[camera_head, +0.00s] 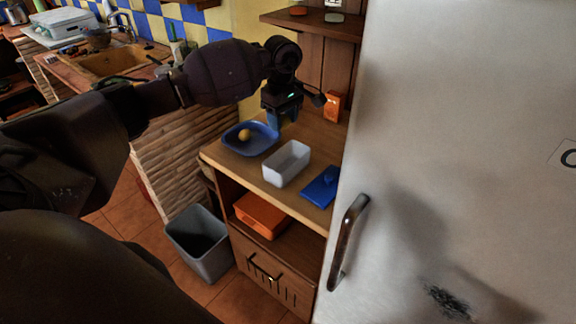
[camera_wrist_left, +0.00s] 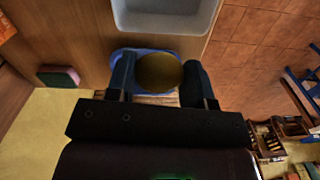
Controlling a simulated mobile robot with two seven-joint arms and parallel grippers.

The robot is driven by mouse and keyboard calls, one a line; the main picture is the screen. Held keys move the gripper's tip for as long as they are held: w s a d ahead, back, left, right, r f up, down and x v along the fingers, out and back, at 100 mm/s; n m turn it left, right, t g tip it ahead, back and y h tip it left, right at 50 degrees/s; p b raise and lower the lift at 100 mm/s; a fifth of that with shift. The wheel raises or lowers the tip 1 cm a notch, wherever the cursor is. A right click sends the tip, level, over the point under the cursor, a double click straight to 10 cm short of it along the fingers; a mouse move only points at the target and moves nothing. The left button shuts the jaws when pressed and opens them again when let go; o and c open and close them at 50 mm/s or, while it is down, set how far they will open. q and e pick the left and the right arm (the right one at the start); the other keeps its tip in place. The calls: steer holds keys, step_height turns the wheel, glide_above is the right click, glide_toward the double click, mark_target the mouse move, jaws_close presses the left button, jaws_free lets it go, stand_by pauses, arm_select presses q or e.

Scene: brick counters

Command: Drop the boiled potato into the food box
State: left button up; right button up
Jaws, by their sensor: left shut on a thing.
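My left gripper (camera_head: 283,116) is above the wooden counter, near the back right of the blue plate (camera_head: 268,128). In the left wrist view it is shut on a round, brownish-yellow boiled potato (camera_wrist_left: 159,72), held between its two fingers. The head view does not clearly show the potato in the fingers. My right gripper is not in view.
A blue lid (camera_head: 321,187) lies right of the food box, next to the fridge (camera_head: 450,130). An orange packet (camera_head: 333,106) stands at the back. A sponge (camera_wrist_left: 60,77) lies on the counter. A grey bin (camera_head: 198,243) stands on the floor below.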

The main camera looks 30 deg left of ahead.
arm_select(q)
step_height(320, 180, down, 3)
steer(key=shift+f+b, duration=0.1)
steer(key=shift+b, duration=0.3)
steer(key=shift+f, duration=0.4)
steer(key=o, duration=0.8)
steer(key=shift+o, duration=0.9)
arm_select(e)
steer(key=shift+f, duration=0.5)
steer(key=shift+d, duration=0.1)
